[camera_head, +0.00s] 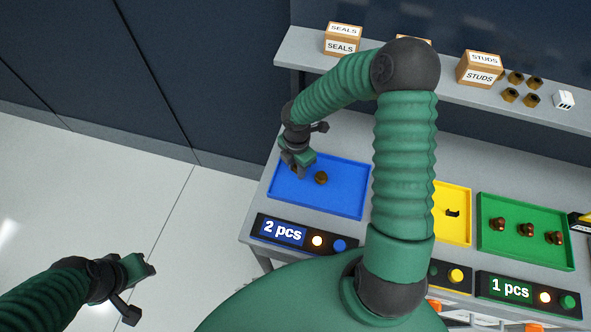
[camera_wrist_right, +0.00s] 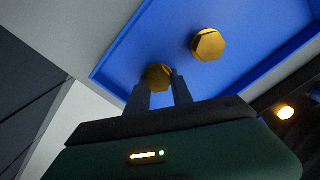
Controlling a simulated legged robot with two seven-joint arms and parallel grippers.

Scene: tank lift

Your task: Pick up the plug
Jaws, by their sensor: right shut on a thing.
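My right gripper (camera_head: 300,172) reaches down into the blue tray (camera_head: 342,201) at its left end. In the right wrist view its two fingers (camera_wrist_right: 162,90) are shut on a brass hex-headed plug (camera_wrist_right: 158,76). The fingers hide the plug's lower part, and I cannot tell whether it still touches the tray floor. A second brass plug (camera_wrist_right: 208,45) lies free in the tray, and it also shows in the head view (camera_head: 321,178), just right of the gripper. My left gripper (camera_head: 146,267) hangs over the floor at lower left, away from the table; its jaw opening is unclear.
A yellow tray (camera_head: 453,234) with a black part and a green tray (camera_head: 511,253) with several brown parts stand to the right. Label panels line the front edge. A shelf (camera_head: 448,88) behind holds SEALS and STUDS boxes and several brass pieces.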

